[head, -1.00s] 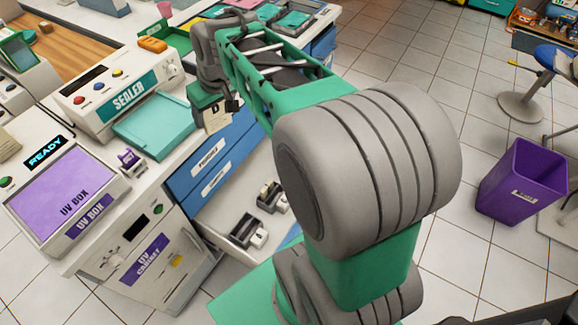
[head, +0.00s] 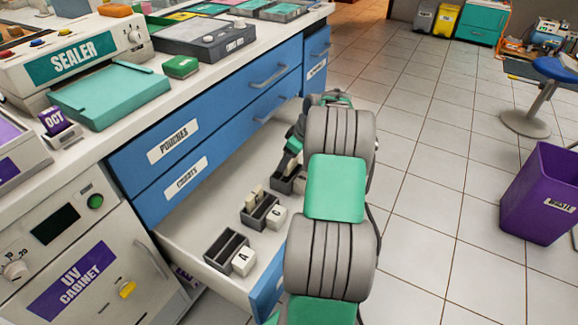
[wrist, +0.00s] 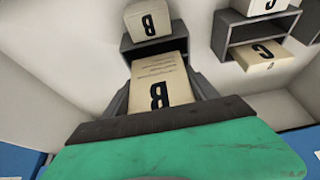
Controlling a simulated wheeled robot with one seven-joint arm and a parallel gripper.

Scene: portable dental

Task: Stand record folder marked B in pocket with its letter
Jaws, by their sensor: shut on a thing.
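The cream record folder marked B (wrist: 160,85) is between the fingers of my gripper (wrist: 163,98), which is shut on it. The dark grey pocket with the letter B (wrist: 130,52) is directly beyond the folder, its cream B block (wrist: 150,20) at the far side. The folder's far end overlaps the pocket's opening in the wrist view; I cannot tell how deep it sits. In the head view my gripper (head: 292,158) is low in the open drawer, over the farthest pocket (head: 287,184). The held folder is mostly hidden there by my arm.
The open drawer (head: 190,232) also holds the C pocket (head: 258,215), with a cream folder in it, and the A pocket (head: 222,248), which looks empty. Blue drawer fronts (head: 155,195) stand close on the left. A purple waste bin (head: 535,195) stands right.

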